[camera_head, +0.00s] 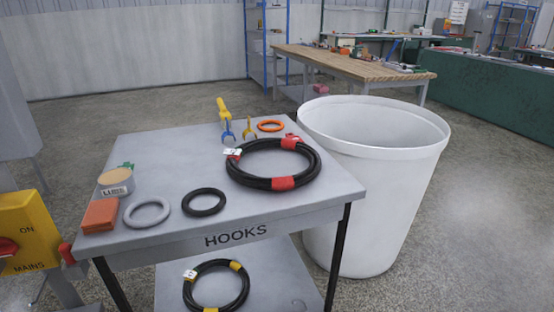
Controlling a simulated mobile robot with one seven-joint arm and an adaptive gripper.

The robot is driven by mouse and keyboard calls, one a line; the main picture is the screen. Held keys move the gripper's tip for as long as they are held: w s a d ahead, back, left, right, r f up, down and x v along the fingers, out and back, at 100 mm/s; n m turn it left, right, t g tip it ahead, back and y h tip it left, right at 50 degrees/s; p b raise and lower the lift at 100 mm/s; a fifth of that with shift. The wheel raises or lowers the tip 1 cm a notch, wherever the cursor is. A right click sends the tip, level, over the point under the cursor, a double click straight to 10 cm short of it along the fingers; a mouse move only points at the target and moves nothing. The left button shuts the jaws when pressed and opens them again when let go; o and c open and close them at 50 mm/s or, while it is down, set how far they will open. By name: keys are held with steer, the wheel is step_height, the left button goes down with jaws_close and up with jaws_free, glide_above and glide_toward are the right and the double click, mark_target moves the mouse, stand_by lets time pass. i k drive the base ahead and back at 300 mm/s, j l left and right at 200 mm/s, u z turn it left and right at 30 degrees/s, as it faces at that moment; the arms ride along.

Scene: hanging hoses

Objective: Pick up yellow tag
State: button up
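The table (150,240) is grey and marked HOOKS. No single thing is plainly a yellow tag. A yellow piece (223,108) stands at the table's back edge, above a blue forked hook (228,134). A small yellow-orange forked piece (249,130) is to its right. On the lower shelf lies a black hose coil (187,294) with yellow bands (235,265) and a small white tag (190,275). My gripper is not in view.
A black hose coil with red bands (283,183), a grey ring (147,213), a black ring (204,202), an orange ring (271,125), an orange block (100,215) and a round tin (116,183) lie on the table. A white bin (375,190) stands right. A yellow switch box (22,235) is left.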

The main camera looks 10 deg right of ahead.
mark_target(248, 130)
steer(key=i+l, duration=0.15)
steer(key=l, duration=0.2)
steer(key=i+l, duration=0.15)
steer(key=l, duration=0.25)
steer(key=i+l, duration=0.15)
steer(key=l, duration=0.2)
steer(key=i+l, duration=0.15)
steer(key=l, duration=0.25)
steer(key=i+l, duration=0.15)
steer(key=l, duration=0.2)
steer(key=i+l, duration=0.15)
steer(key=l, duration=0.2)
steer(key=i+l, duration=0.15)
steer(key=l, duration=0.25)
steer(key=i+j, duration=0.3)
steer(key=j, duration=0.2)
steer(key=i+j, duration=0.15)
steer(key=j, duration=0.15)
steer(key=i+j, duration=0.1)
steer(key=j, duration=0.25)
steer(key=z, duration=0.05)
